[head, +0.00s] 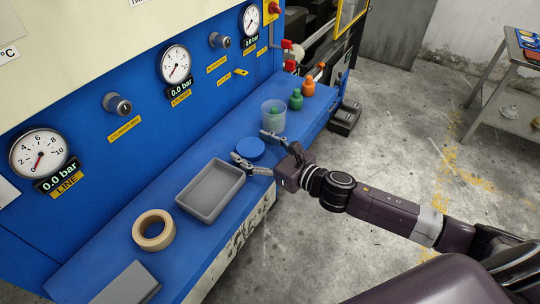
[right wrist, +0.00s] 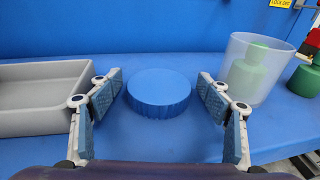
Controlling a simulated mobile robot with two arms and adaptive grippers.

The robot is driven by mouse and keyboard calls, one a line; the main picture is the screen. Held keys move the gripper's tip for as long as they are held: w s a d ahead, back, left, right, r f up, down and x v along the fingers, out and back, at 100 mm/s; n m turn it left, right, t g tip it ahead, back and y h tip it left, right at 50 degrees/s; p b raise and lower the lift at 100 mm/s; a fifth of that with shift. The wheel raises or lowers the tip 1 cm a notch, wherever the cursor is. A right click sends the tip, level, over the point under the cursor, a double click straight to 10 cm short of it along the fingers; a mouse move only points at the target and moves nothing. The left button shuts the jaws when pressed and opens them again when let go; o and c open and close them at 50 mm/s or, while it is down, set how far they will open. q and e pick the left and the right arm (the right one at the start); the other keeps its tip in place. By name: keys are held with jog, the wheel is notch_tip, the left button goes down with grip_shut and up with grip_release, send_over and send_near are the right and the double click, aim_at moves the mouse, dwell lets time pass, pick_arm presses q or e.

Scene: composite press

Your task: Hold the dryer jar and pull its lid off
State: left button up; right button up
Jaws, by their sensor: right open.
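A round blue lid (head: 250,149) with a ribbed side rests on the blue shelf; it also shows in the right wrist view (right wrist: 160,90). The translucent jar (head: 272,115) stands upright just beyond it, open at the top, with a green bottle (head: 273,113) inside. In the right wrist view the jar (right wrist: 285,72) is right of the lid. My right gripper (head: 249,145) is open, with its fingers (right wrist: 160,82) on either side of the lid; a gap shows between each finger and the lid. My left gripper is not in view.
A grey tray (head: 178,195) lies close to the lid on the near side. A tape roll (head: 138,240) and a grey block (head: 128,285) lie nearer. Green (head: 296,100) and orange (head: 308,87) bottles stand beyond the jar. The blue gauge panel (head: 130,140) rises behind the shelf.

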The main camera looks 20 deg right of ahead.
jog(key=b+v, duration=0.3)
jog(key=v, duration=0.8)
jog(key=shift+s+b, duration=0.2)
jog(key=shift+b, duration=0.1)
